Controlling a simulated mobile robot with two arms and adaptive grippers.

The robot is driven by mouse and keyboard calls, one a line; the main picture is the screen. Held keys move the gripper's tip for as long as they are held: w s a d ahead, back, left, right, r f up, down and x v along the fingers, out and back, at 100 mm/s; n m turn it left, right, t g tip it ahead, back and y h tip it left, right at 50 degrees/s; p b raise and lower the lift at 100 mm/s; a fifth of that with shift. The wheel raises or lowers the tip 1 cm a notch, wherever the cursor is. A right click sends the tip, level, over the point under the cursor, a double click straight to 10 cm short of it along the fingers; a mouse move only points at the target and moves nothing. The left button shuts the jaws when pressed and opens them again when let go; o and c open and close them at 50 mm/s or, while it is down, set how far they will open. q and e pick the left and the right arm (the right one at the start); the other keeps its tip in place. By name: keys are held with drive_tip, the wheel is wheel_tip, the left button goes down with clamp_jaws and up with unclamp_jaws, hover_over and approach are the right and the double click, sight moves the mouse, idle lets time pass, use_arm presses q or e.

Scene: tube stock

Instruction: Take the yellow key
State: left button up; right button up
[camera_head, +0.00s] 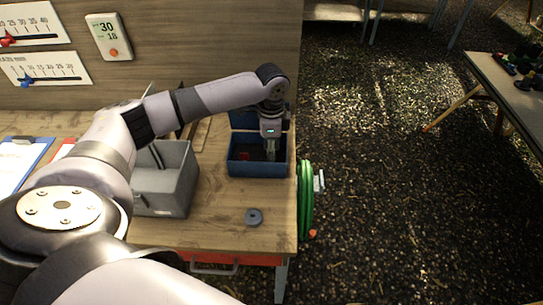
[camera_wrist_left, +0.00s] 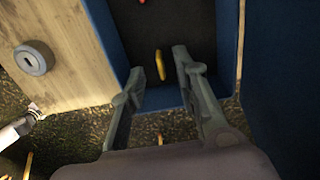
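The yellow key (camera_wrist_left: 160,65) lies on the dark floor of an open blue box (camera_wrist_left: 165,97), near the box's edge in the left wrist view. The blue box also shows in the head view (camera_head: 257,170), on the wooden table. My left gripper (camera_head: 271,154) points down into the box. In the left wrist view, its two fingers are apart, and the key shows between the fingertips (camera_wrist_left: 158,66). I cannot tell how far above the key they are. In the head view I cannot make out the key. My right gripper is not in view.
A red item (camera_head: 244,156) lies in the box, and its blue lid (camera_head: 244,118) stands open. A grey bin (camera_head: 178,200) stands left of the box. A grey ring-shaped piece (camera_head: 254,217) lies near the table front. A green hose coil (camera_head: 305,200) hangs at the table's right side.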

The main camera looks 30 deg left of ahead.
use_arm(q)
drive_tip(key=shift+w+f, duration=0.1)
drive_tip(key=shift+f, duration=1.4)
drive_tip(key=shift+c, duration=0.3)
clamp_jaws()
